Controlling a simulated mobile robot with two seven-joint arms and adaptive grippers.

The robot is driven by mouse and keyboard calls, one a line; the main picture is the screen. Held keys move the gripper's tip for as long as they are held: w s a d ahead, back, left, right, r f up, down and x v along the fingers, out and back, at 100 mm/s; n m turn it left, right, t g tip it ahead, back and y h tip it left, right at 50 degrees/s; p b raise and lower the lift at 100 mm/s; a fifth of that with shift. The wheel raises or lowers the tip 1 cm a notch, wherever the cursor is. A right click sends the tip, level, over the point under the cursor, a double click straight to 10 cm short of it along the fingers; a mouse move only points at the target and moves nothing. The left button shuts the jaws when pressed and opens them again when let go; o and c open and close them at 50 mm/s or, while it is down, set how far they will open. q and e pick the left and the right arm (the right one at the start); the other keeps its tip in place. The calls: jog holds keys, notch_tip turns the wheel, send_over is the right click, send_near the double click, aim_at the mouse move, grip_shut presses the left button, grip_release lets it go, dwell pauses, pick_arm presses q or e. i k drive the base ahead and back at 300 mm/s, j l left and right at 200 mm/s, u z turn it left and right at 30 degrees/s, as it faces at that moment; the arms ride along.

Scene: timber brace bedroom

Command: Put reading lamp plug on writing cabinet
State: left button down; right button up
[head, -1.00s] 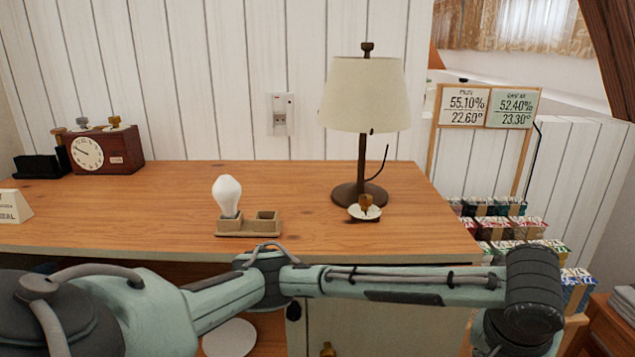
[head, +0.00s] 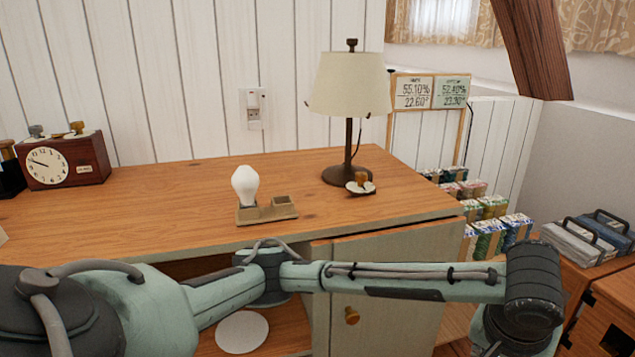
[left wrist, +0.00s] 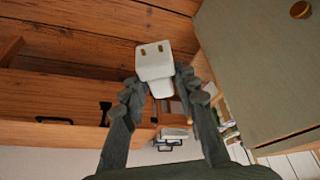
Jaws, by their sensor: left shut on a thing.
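The white reading lamp plug (left wrist: 155,62), with two brass-coloured prongs, is held between the two dark fingers of my left gripper (left wrist: 158,84) in the left wrist view. The plug's prongs point away from the gripper. The writing cabinet (head: 150,215) has a wide wooden top and a pale door with a brass knob in the head view. My left arm (head: 410,282) crosses in front of the cabinet, and its gripper is out of the head view. The reading lamp (head: 348,90) stands upright on the right part of the cabinet top. My right gripper is not in view.
A bulb (head: 245,184) stands in a tan holder (head: 280,208) near the top's front edge. A small white-and-brass item (head: 360,185) is by the lamp base. A clock (head: 65,160) stands at left. The top is clear between clock and bulb. Several boxes (head: 488,238) stand right.

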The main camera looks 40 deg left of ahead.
aim_at(208, 188)
jog(key=k+j, duration=0.25)
jog(key=k, duration=0.15)
jog(key=k+j, duration=0.2)
jog(key=k, duration=0.2)
jog(key=k+j, duration=0.25)
jog(key=k, duration=0.15)
jog(key=i+z, duration=0.05)
